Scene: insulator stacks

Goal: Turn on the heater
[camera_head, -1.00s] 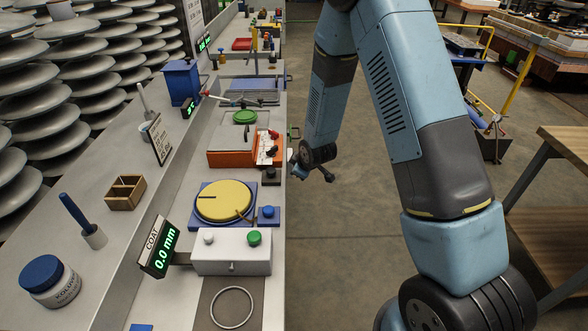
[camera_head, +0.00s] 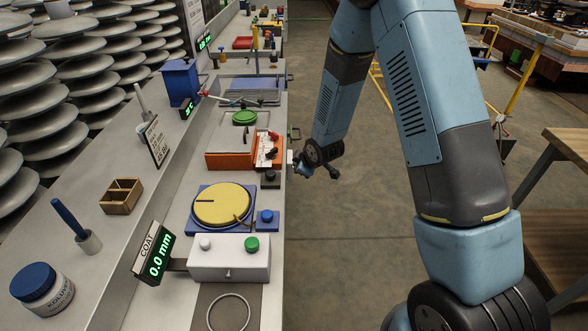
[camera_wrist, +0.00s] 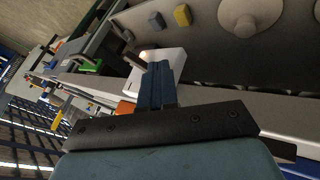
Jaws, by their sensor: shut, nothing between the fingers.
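No label naming a heater is readable. An orange-red unit (camera_head: 230,152) with a white panel (camera_head: 267,148) bearing red and black parts sits on the bench; I cannot tell if it is the heater. My gripper (camera_wrist: 158,82) is shut and empty, its blue fingers together in the wrist view. A white box (camera_wrist: 158,62) with a dark knob or lever (camera_wrist: 133,60) is just beyond the fingertips; contact cannot be judged. In the head view my wrist hangs beside the bench's right edge near the orange unit, with the fingertips unclear.
Nearer on the bench (camera_head: 120,245) are a yellow turntable (camera_head: 222,204), a white box with a green button (camera_head: 251,244) and a display (camera_head: 154,258) reading 0.0 mm. A blue box (camera_head: 181,82) stands farther back. Floor (camera_head: 345,255) right of the bench is open.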

